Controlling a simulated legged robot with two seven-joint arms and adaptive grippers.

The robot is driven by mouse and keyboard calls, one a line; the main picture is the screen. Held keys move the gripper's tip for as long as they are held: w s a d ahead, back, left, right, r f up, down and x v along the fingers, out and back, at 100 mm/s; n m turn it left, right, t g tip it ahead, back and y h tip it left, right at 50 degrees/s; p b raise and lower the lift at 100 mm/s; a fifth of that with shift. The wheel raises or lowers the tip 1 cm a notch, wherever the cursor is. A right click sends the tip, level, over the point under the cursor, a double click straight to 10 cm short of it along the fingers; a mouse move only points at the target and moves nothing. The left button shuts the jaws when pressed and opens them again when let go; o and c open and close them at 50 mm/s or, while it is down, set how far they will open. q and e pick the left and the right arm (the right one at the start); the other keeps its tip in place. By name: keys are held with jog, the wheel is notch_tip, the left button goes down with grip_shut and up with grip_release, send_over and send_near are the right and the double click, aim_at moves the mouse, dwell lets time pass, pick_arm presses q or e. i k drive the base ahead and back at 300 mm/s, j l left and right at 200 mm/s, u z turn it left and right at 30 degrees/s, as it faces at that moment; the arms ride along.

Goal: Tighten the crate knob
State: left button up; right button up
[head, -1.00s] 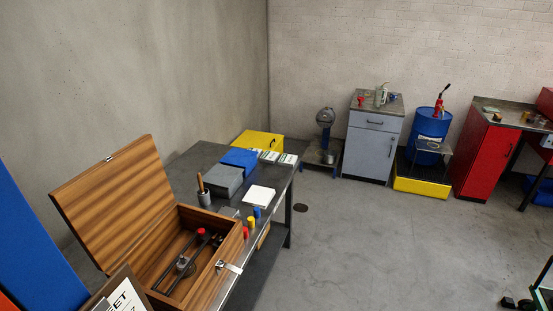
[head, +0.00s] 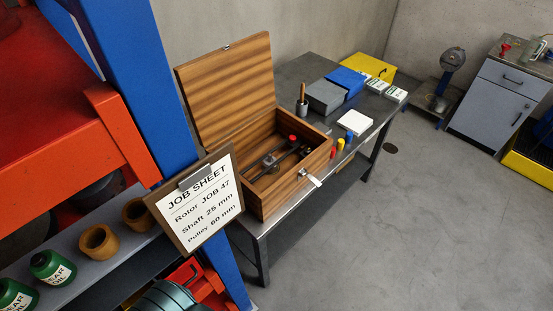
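The open wooden crate (head: 275,195) stands on the near end of a dark metal table, its lid (head: 228,82) swung up and back. Inside it lies a dark metal tool with bars, and a small red knob (head: 293,138) shows at its far end. A metal latch (head: 303,172) is on the crate's front. I cannot tell how tight the knob is. Neither of my grippers is in view.
A blue post (head: 170,80) and orange rack stand close on the left, with a job sheet clipboard (head: 197,205) in front of the crate. The table (head: 318,82) also bears boxes, a pen cup and coloured cylinders. Open floor (head: 430,220) lies to the right.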

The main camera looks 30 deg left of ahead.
aim_at(306, 151)
jog(key=i+l+u, duration=0.3)
jog(key=i+l, duration=0.15)
jog(key=l, duration=0.2)
jog(key=i+l+u, duration=0.15)
jog(key=l, duration=0.2)
jog(key=i, duration=0.05)
